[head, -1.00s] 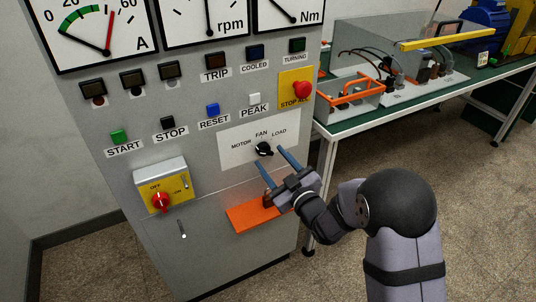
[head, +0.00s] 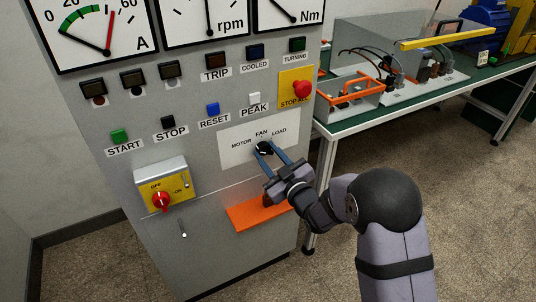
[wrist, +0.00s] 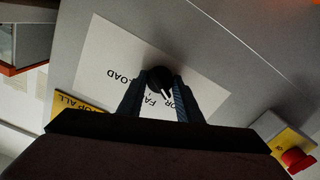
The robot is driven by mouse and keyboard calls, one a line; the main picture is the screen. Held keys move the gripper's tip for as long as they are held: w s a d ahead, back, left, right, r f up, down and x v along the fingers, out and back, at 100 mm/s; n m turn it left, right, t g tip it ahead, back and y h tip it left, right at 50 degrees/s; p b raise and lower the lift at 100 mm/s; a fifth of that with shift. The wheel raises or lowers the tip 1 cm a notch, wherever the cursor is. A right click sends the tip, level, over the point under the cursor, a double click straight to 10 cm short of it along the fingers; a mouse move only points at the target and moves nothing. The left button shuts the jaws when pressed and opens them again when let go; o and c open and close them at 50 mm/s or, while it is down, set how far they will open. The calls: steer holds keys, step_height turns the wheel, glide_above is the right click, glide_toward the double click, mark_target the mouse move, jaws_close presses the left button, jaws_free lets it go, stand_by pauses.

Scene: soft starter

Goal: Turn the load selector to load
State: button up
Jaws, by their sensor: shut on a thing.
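The load selector (head: 263,148) is a small black knob on a white plate (head: 233,157) marked MOTOR, FAN and LOAD, on the grey panel. My gripper (head: 268,151) is at the plate, with its two blue fingers shut on the knob, one on each side. In the wrist view the black knob (wrist: 160,79) sits between the fingertips (wrist: 160,88), and a short white mark shows on it. The fingers hide part of the lettering there. I cannot tell for sure which label the mark faces.
A red stop button (head: 302,89) on a yellow plate is up and right of the selector. A red rotary switch (head: 160,201) is lower left. An orange ledge (head: 250,217) sticks out below my gripper. A green-topped bench (head: 345,127) stands at the right.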

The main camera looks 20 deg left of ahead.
steer(key=shift+m, duration=0.3)
steer(key=m, duration=1.8)
steer(key=shift+s, duration=0.1)
steer(key=m+p, duration=0.1)
steer(key=m, duration=0.4)
steer(key=shift+p, duration=0.3)
steer(key=shift+m, duration=0.3)
steer(key=o, duration=1)
steer(key=shift+o, duration=0.2)
